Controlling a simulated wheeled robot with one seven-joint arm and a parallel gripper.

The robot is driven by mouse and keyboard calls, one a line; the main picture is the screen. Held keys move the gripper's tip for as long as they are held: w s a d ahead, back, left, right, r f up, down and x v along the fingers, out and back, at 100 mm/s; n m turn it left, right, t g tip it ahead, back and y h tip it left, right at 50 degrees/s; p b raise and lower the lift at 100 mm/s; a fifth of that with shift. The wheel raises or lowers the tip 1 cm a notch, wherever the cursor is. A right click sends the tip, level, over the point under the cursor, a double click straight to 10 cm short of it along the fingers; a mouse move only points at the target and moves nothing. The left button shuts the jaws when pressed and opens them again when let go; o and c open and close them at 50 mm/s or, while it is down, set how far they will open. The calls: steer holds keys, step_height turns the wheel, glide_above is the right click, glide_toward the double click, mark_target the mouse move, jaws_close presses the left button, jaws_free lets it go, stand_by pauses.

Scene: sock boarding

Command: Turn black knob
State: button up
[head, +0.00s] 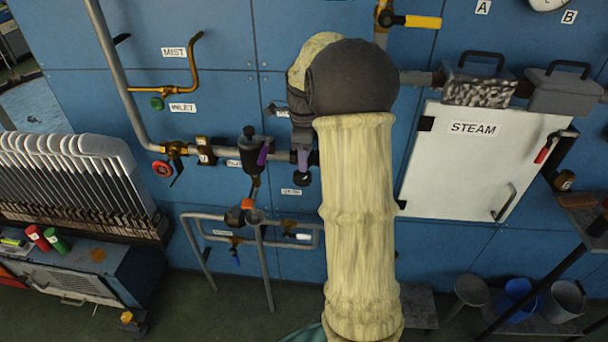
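Two dark knob-like parts show on the pipework in the head view, and I cannot tell which one the task means. One black knob (249,132) tops a dark regulator body on the horizontal pipe. A second black knob (302,179) hangs below the pipe, just above a small white label. My gripper (284,156) is partly hidden behind my arm. Its two purple fingers appear spread apart, one beside the regulator body and one just above the lower knob. I cannot tell whether either finger touches anything. Nothing is visibly held between them.
A red handwheel (162,169) and brass valves sit left along the pipe. Lower pipes carry a blue-handled valve (235,257). A white STEAM door (472,165) is at right. A rack of sock boards (75,180) stands at left. Buckets (517,292) sit at lower right.

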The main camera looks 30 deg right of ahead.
mark_target(304, 185)
step_height(304, 185, down, 7)
steer(key=shift+r, duration=0.15)
steer(key=shift+c, duration=0.2)
jaws_close()
